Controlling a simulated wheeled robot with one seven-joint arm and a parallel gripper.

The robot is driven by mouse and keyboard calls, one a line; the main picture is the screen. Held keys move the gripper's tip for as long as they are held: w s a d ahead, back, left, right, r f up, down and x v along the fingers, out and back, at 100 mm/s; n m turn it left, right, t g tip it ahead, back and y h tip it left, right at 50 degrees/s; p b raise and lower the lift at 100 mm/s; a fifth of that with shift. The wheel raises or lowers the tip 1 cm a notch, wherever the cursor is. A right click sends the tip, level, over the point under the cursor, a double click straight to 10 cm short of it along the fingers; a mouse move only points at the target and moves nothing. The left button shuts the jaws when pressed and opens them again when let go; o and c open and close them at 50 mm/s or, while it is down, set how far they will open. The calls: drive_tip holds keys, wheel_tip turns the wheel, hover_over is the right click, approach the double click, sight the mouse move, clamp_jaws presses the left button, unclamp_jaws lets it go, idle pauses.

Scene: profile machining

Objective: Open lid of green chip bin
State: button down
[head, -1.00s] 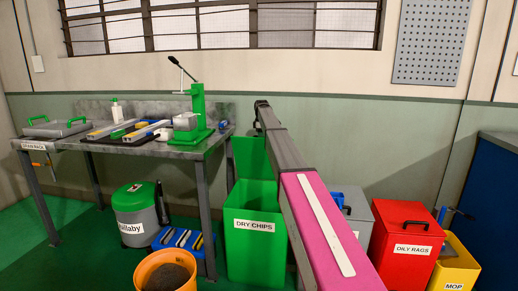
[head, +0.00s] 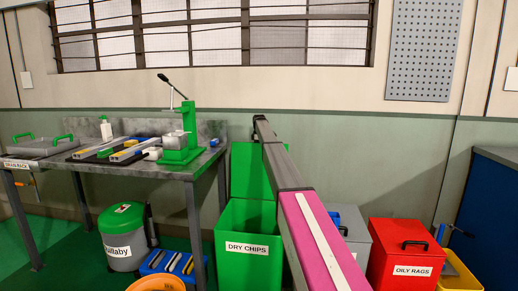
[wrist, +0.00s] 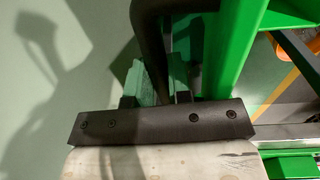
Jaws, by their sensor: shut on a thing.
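The green chip bin (head: 247,266), labelled DRY CHIPS, stands on the floor just right of the workbench. Its lid (head: 250,172) stands upright behind the opening, and the top of the bin is open. My gripper (head: 260,120) is at the far end of my outstretched arm, at the lid's upper edge. In the wrist view my gripper (wrist: 158,78) is shut on a dark curved bar (wrist: 150,38), which looks like the lid handle. A green edge (wrist: 232,45), probably the lid's, runs beside it. My arm hides the bin's right side.
Right of my arm stand a grey bin (head: 353,237), a red OILY RAGS bin (head: 400,285) and a yellow bucket (head: 458,277). On the left are the workbench (head: 110,170), a green-lidded grey bin (head: 122,250), a blue crate (head: 160,265) and an orange tub (head: 155,285). The wall is close behind.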

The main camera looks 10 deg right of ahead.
drive_tip(key=shift+w+d, duration=0.1)
drive_tip(key=shift+w, duration=0.15)
drive_tip(key=c, duration=1.1)
unclamp_jaws()
drive_tip(key=shift+o, duration=0.2)
wheel_tip(320, 180, up, 11)
drive_tip(key=shift+s, duration=0.4)
drive_tip(key=shift+f, duration=0.1)
